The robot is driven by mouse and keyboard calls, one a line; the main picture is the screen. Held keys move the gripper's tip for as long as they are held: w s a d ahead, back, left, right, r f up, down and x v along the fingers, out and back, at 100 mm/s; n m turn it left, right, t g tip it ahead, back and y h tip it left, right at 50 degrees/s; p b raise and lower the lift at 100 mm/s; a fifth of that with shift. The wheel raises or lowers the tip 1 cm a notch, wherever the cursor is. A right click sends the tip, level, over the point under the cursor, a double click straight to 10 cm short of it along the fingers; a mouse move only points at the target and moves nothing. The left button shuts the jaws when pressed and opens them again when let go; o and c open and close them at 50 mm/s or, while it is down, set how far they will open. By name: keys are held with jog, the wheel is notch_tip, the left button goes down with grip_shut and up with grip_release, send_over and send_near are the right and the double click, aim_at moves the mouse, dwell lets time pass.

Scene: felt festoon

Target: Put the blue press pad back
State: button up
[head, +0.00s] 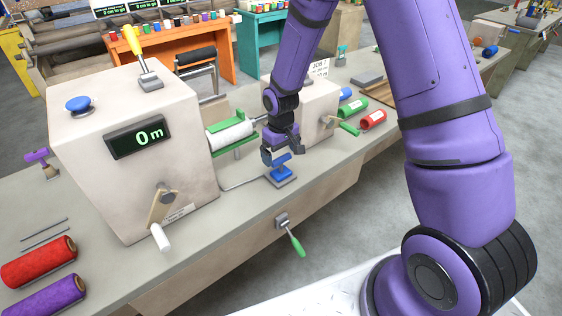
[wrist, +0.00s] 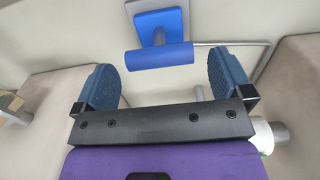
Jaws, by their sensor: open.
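The blue press pad (head: 279,172) is on a small grey base (head: 287,182) on the bench, below my gripper (head: 281,152). In the wrist view the pad shows as a flat blue plate (wrist: 160,24) with a blue bar-shaped handle (wrist: 161,56) at its near end. My gripper (wrist: 162,82) is open and empty. Its two dark blue fingers stand wide apart, left and right of the handle's line, with the handle just ahead of them. I cannot tell the exact gap in height between fingers and handle.
A cream machine box with a "0 m" display (head: 139,137) stands left; a second cream box (head: 312,105) stands behind my gripper. A white roll in a green holder (head: 230,133) lies between them.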

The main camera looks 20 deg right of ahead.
notch_tip(320, 180, up, 8)
jog(key=shift+f, duration=0.2)
notch_tip(320, 180, up, 11)
jog(key=t, duration=0.1)
send_over(281, 157)
jog(key=s+d, duration=0.2)
jog(key=s, duration=0.2)
jog(key=s+d+r+m+t, duration=0.2)
jog(key=s+r, duration=0.5)
jog(key=r, duration=0.2)
jog(key=s+d+r+t, duration=0.1)
jog(key=s+r, duration=0.3)
jog(key=s, duration=0.5)
jog(key=s+d+r+m+t, duration=0.1)
jog(key=s+r, duration=0.3)
jog(key=s, duration=0.5)
jog(key=shift+s+d+m, duration=0.25)
jog(key=shift+d+m, duration=0.05)
jog(key=shift+d, duration=0.15)
